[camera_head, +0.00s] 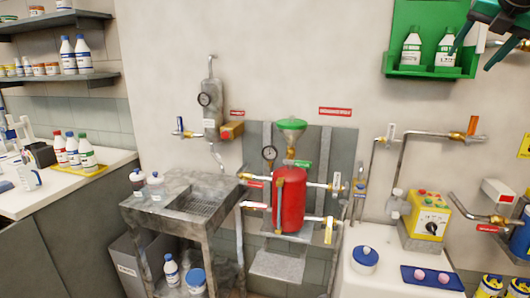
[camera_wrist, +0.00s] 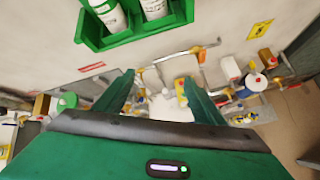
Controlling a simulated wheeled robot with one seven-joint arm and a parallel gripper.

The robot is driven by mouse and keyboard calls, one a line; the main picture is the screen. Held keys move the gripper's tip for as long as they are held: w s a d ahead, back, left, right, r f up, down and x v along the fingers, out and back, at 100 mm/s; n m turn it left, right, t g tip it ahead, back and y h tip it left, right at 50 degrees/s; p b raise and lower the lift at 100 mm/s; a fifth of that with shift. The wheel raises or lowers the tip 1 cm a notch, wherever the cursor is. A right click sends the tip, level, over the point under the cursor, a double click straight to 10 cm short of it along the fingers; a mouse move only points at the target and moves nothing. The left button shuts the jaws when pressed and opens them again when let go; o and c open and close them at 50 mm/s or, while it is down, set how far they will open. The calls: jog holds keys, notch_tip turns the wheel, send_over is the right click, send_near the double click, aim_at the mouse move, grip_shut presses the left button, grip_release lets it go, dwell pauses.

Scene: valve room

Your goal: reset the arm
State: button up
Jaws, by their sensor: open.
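My gripper (camera_wrist: 158,84) is open, with nothing between its two dark green fingers in the wrist view. In the head view my gripper (camera_head: 480,52) hangs at the top right corner, its fingers spread and pointing down. It is close in the picture to the green wall box (camera_head: 430,71) that holds two white bottles. The wrist view shows the same green box (camera_wrist: 128,38) at the upper left, above the left finger. No contact with anything shows. The rest of my arm is out of view.
A red tank (camera_head: 289,200) with pipes and valves stands mid-wall beside a metal sink table (camera_head: 180,215). A yellow control box (camera_head: 428,215) and blue tray (camera_head: 432,278) sit on a white counter at right. Shelves (camera_head: 60,80) with bottles are at left. The central upper wall is bare.

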jog(key=s+d+f+m+g+y, duration=0.15)
jog(key=s+f+m, duration=0.25)
jog(key=f+m, duration=0.5)
jog(key=s+d+f+m+g+y, duration=0.15)
jog(key=s+f+m, duration=0.35)
jog(key=f, duration=0.8)
jog(key=s+a+f+m+g, duration=0.2)
jog(key=s+a+f+m, duration=0.2)
jog(key=s, duration=0.5)
jog(key=s+a+f+m+g, duration=0.2)
jog(key=s+a+f+m, duration=0.3)
jog(key=s+f+m, duration=0.4)
jog(key=s+a+f+m+g, duration=0.2)
jog(key=s+a+f+m, duration=0.2)
jog(key=s+f+m, duration=0.3)
jog(key=s+f, duration=0.2)
jog(key=s, duration=0.1)
jog(key=shift+s+a+f+g, duration=0.2)
jog(key=shift+a+f+g, duration=0.05)
jog(key=shift+f+g, duration=0.15)
jog(key=shift+r, duration=0.1)
jog(key=shift+w+f+h, duration=0.25)
jog(key=shift+w+h, duration=0.05)
jog(key=shift+w, duration=0.35)
